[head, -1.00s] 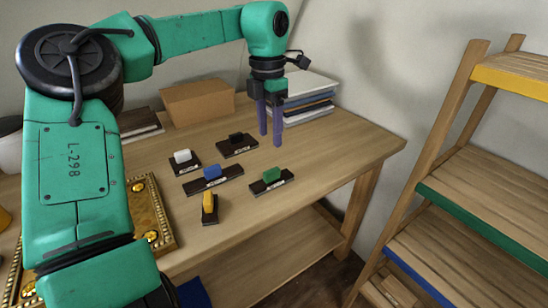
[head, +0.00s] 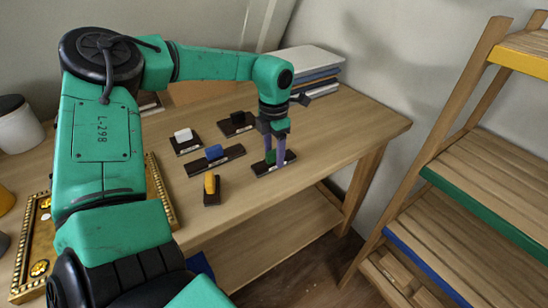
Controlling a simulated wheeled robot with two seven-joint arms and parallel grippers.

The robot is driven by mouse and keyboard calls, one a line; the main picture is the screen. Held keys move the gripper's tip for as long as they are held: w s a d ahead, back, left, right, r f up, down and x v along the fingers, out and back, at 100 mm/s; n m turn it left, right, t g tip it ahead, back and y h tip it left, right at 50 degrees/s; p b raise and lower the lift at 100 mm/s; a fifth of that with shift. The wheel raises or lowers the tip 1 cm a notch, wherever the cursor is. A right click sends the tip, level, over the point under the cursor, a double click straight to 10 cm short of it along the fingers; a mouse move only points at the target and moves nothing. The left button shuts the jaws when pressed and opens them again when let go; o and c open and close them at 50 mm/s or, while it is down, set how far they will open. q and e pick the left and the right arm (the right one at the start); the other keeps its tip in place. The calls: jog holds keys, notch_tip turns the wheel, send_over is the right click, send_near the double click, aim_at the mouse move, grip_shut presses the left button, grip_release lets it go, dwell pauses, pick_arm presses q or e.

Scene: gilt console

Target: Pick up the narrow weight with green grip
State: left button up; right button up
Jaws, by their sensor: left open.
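The narrow weight with green grip (head: 262,169) lies on the wooden table, a dark flat base with a green block on top. My left gripper (head: 275,162) points down over it, its two purple fingers open on either side of the green grip. The fingers partly cover the grip, and I cannot tell whether they touch it. My right gripper is not in view.
Other weights stand close by: one with a blue grip (head: 214,152), one white (head: 183,135), one black (head: 238,117) and one yellow (head: 210,184). A gilt-framed panel (head: 163,193) lies at left. Books (head: 316,64) are stacked behind. A wooden shelf ladder (head: 480,180) stands right.

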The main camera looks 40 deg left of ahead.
aim_at(274, 151)
pick_arm(q)
grip_shut()
jog(key=shift+r, duration=0.1)
notch_tip(274, 151, up, 20)
dwell(0.4)
